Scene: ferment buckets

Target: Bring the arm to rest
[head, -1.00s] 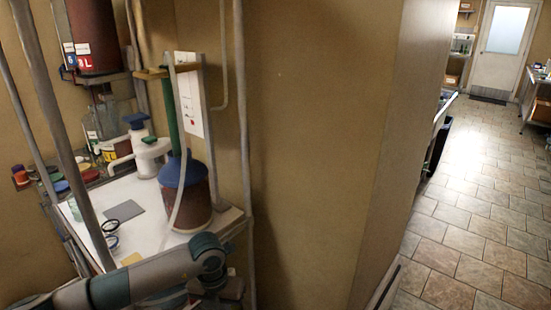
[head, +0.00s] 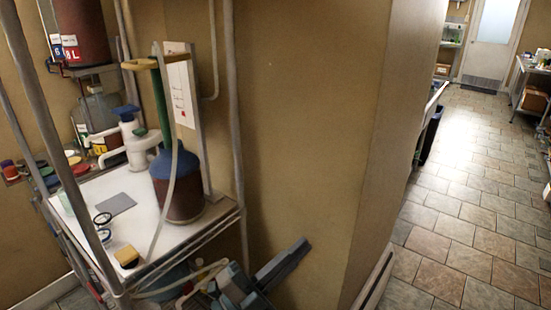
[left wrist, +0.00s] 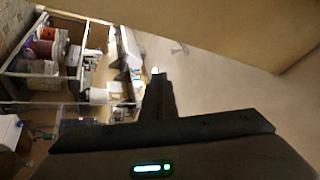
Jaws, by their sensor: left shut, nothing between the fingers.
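My left gripper (head: 284,264) is at the bottom middle of the head view, beside the tan wall and to the right of the white-topped bench. It points up and to the right, away from the bench. In the left wrist view its dark fingers (left wrist: 158,97) are together with nothing between them. It appears clear of the objects on the bench. Most of my left arm is below the head view's lower edge. My right gripper is not in view.
The bench top (head: 130,222) carries a blue-capped carboy (head: 183,205), a white blue-topped container (head: 138,150), a grey pad (head: 115,204) and a yellow sponge-like block (head: 127,256). Metal posts stand at its corners. Open tiled floor (head: 455,210) lies right of the wall.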

